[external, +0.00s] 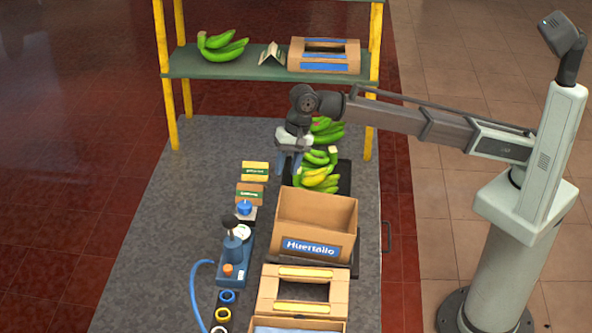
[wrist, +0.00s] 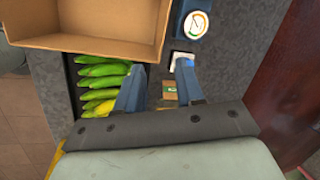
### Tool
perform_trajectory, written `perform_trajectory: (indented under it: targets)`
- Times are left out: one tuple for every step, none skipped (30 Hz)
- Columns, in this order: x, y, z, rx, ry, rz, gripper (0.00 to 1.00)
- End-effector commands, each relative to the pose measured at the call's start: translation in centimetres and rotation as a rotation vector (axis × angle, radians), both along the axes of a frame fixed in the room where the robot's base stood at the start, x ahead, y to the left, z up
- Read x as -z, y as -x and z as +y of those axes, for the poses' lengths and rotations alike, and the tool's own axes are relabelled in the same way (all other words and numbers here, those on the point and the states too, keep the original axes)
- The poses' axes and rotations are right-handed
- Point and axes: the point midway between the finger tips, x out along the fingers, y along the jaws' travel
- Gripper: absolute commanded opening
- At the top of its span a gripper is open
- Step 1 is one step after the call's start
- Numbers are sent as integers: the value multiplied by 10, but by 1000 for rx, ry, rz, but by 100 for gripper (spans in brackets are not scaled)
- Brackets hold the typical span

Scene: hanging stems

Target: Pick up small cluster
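Banana clusters lie on a dark tray (external: 344,178) behind the open carton. A green cluster (external: 326,132) is at the back, and a yellow-green cluster (external: 318,175) is nearer the carton. I cannot tell which is the small one. Green bananas (wrist: 103,72) and a yellow one (wrist: 103,108) also show at the left of the wrist view. My gripper (external: 289,168) points down by the tray's left side, partly in front of the bananas. In the wrist view, my gripper (wrist: 161,72) has its blue fingers apart with nothing held between them; the left finger overlaps the banana ends.
An open cardboard carton (external: 312,243) stands in front of the tray. Left of it are label cards (external: 254,171), a blue-lidded jar (external: 244,208) and a dial scale (external: 235,255). A shelf (external: 268,62) with yellow posts rises behind.

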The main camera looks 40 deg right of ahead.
Motion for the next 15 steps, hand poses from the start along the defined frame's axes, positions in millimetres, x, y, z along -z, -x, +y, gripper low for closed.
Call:
perform_trajectory:
  targets:
    - [9,-14,-19,83,61,14,37]
    - [12,-20,-28,130,93,20,37]
    - [16,-27,-39,184,130,26,37]
    - [18,-32,-46,220,154,29,37]
    - [20,-36,-52,252,175,33,37]
    - [22,-40,-59,285,197,36,37]
    - [23,-42,-62,304,210,36,37]
    - [24,-43,-65,321,220,37,37]
    - [26,-45,-68,335,230,39,37]
    - [27,-45,-70,342,235,39,37]
    - [29,-46,-70,347,238,40,37]
    - [31,-46,-71,350,240,41,37]
    - [33,-46,-71,350,240,41,37]
    - [36,-46,-71,350,240,41,37]
    - [40,-46,-70,349,240,40,37]
